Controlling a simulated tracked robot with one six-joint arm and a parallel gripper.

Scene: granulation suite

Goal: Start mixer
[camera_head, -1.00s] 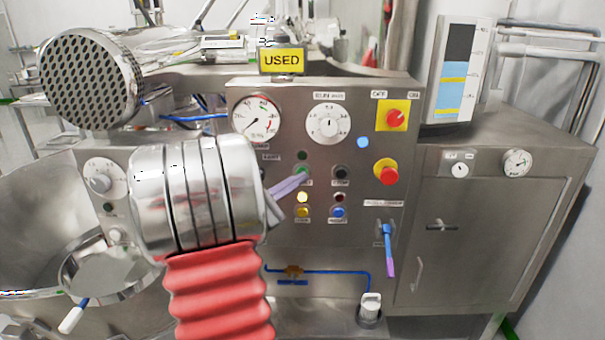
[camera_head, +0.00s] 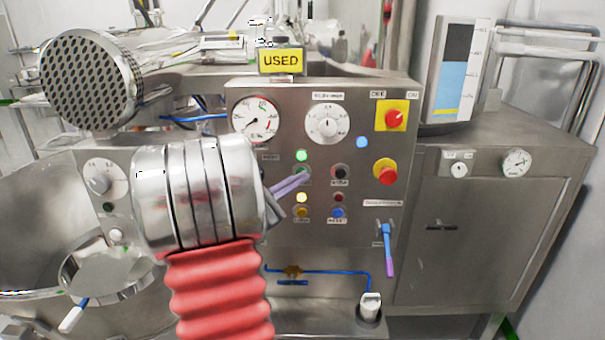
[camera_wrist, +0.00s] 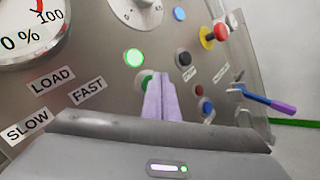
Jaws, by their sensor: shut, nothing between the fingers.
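The mixer's steel control panel (camera_head: 345,225) stands in front of me. My gripper (camera_head: 306,175) has its purple fingers shut and empty, with the tips at the green start button (camera_head: 299,171). In the wrist view the fingertips (camera_wrist: 158,76) cover part of the green button (camera_wrist: 145,78); whether they press it I cannot tell. A green lamp (camera_head: 302,155) above the button is lit, and it also glows in the wrist view (camera_wrist: 134,57). The black stop button (camera_head: 341,171) is just to the right.
A red emergency button (camera_head: 386,171) and a red rotary switch (camera_head: 396,117) on yellow plates are at the panel's right. A lit yellow lamp (camera_head: 302,197) and a blue button (camera_head: 338,212) sit below. A blue-and-purple lever (camera_head: 387,250) sticks out lower right.

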